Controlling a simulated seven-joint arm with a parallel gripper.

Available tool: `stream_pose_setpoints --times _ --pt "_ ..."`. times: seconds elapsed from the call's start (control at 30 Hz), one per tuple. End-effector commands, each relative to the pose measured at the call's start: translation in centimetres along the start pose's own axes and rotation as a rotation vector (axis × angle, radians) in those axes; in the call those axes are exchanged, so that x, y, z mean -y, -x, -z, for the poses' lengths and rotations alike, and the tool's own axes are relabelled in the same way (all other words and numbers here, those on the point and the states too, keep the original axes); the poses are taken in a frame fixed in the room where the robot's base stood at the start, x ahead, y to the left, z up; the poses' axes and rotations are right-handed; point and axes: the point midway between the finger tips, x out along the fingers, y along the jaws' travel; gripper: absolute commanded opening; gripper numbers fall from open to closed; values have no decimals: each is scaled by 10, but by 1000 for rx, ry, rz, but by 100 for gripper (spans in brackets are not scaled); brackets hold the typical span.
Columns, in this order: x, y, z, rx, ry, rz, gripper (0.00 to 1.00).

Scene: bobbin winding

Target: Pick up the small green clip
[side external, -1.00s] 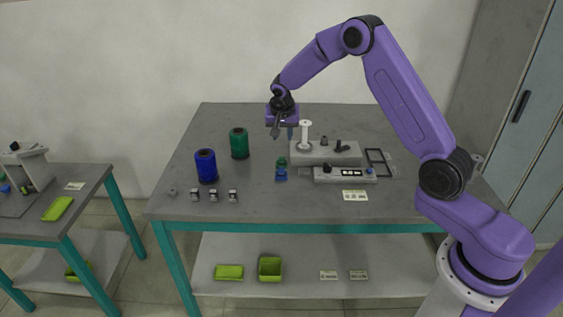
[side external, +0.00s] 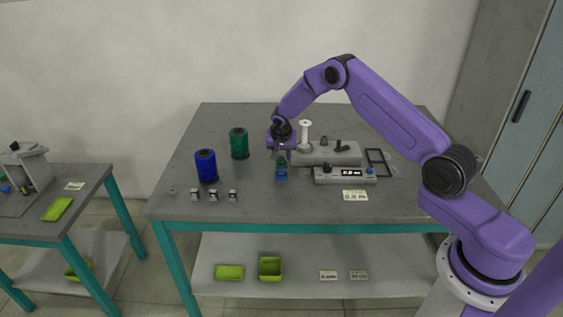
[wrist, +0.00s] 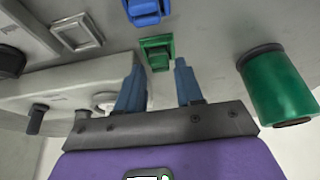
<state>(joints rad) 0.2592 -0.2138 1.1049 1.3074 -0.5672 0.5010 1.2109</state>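The small green clip (wrist: 157,52) lies on the table in the wrist view, just beyond and between my fingertips. In the side external view it is a small green piece (side external: 282,161), partly hidden near my gripper's fingers. My gripper (wrist: 157,84) points down at it, its two blue fingers apart with nothing between them. In the side external view my gripper (side external: 279,152) is low over the table beside the winder. A blue clip (wrist: 146,10) lies close to the green one; it also shows in the side external view (side external: 281,174).
The grey winder (side external: 325,154) with a white spindle (side external: 305,135) stands close on the right. A control box (side external: 345,175) is in front of it. Green (side external: 239,143) and blue (side external: 206,166) spools stand to the left. Several small metal pieces (side external: 214,195) lie near the front edge.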

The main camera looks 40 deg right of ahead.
Motion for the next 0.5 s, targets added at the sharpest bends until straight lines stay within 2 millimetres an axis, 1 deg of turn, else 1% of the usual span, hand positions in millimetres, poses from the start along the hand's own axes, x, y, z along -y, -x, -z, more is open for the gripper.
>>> stream_pose_setpoints --times 0.03,0.13,0.4,0.47,0.5 --pt "0 -5 0 0 1 0 36" --pt "0 -11 0 0 1 0 36" --pt "0 -12 0 -1 1 1 36" --pt "0 -12 0 -1 1 1 17" --pt "0 -12 0 0 1 1 4"
